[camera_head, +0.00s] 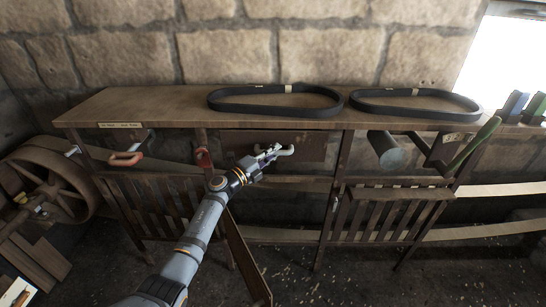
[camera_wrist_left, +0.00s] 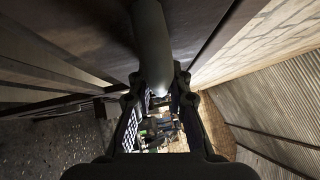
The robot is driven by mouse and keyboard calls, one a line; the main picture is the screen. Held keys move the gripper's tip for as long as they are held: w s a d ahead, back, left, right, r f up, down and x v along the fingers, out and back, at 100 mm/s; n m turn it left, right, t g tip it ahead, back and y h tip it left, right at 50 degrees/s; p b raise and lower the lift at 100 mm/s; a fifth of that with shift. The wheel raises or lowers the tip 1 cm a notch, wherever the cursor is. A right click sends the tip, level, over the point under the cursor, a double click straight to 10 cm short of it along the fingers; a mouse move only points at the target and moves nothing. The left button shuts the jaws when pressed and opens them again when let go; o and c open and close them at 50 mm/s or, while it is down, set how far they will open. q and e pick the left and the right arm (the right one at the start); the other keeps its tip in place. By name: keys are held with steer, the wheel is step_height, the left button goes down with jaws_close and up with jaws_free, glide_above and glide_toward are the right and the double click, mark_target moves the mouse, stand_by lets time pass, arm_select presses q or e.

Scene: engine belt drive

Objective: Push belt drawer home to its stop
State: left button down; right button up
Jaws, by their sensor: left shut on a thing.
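The belt drawer shows in the head view as a dark rusty front panel (camera_head: 312,147) under the middle of the bench top. A pale bar handle (camera_head: 287,151) stands out from its front. My left gripper (camera_head: 270,155) is shut on this handle, in front of the panel. In the left wrist view the handle (camera_wrist_left: 152,45) runs as a rounded bar between the fingers (camera_wrist_left: 158,95). The arm and gripper hide part of the panel. I cannot tell how far the drawer stands out from the bench. My right gripper is not in view.
Two black belts (camera_head: 275,109) lie on the wooden bench top (camera_head: 150,105). A red-brown handle (camera_head: 126,158) sticks out at the left, and a grey cylinder (camera_head: 386,150) hangs below at the right. A large wheel (camera_head: 70,185) stands left. Slatted racks fill the space below.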

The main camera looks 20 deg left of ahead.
arm_select(q)
steer(key=shift+w+a+r, duration=0.1)
steer(key=shift+r, duration=0.1)
steer(key=c, duration=1.7)
jaws_free()
steer(key=o, duration=0.4)
steer(key=shift+w+f, duration=0.1)
steer(key=shift+w, duration=0.05)
steer(key=shift+o, duration=0.2)
steer(key=shift+f, duration=0.1)
steer(key=v, duration=1.2)
